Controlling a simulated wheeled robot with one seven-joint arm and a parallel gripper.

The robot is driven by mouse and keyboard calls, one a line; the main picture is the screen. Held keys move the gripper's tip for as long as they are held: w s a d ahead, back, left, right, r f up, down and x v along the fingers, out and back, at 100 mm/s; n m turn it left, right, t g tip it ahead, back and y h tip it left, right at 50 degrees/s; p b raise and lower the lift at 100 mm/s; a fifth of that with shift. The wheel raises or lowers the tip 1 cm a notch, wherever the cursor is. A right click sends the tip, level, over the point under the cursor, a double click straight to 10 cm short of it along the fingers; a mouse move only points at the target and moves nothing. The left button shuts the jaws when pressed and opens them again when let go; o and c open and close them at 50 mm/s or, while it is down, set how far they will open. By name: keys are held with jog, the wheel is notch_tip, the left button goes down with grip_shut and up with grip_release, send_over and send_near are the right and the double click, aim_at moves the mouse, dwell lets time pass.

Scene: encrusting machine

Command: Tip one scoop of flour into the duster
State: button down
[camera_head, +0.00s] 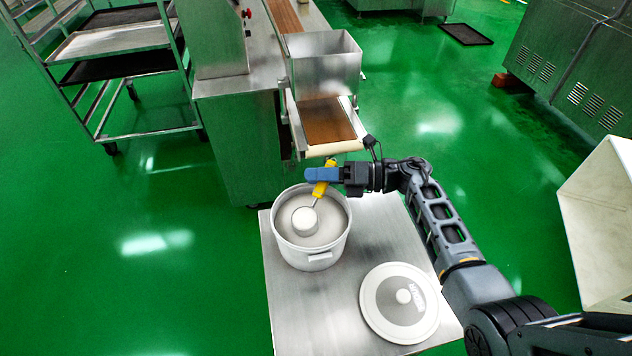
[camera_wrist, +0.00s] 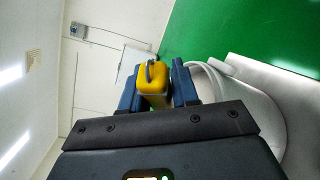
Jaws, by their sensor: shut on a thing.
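My gripper (camera_head: 323,175) is shut on the yellow handle of the scoop (camera_head: 319,190). The handle also shows between the two blue fingers in the wrist view (camera_wrist: 152,82). The scoop's round head is over the flour bin (camera_head: 308,263), inside its rim as seen from above, and its top looks white, as if filled with flour. I cannot tell whether the head touches the flour (camera_head: 284,223). The open-topped steel hopper over the conveyor (camera_head: 325,65), likely the duster, stands behind the bin and looks empty from here.
The bin stands on a steel table (camera_head: 285,310). Its round lid (camera_head: 400,303) lies flat at the front right. The conveyor's end (camera_head: 335,147) is close behind my gripper.

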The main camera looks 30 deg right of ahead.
notch_tip(320, 180, up, 7)
jog(key=d+m+p, duration=0.1)
jog(key=p, duration=0.2)
jog(key=shift+w+d+f+y+p, duration=0.2)
jog(key=shift+w+y+p, duration=0.1)
jog(key=shift+w, duration=0.15)
dwell(1.0)
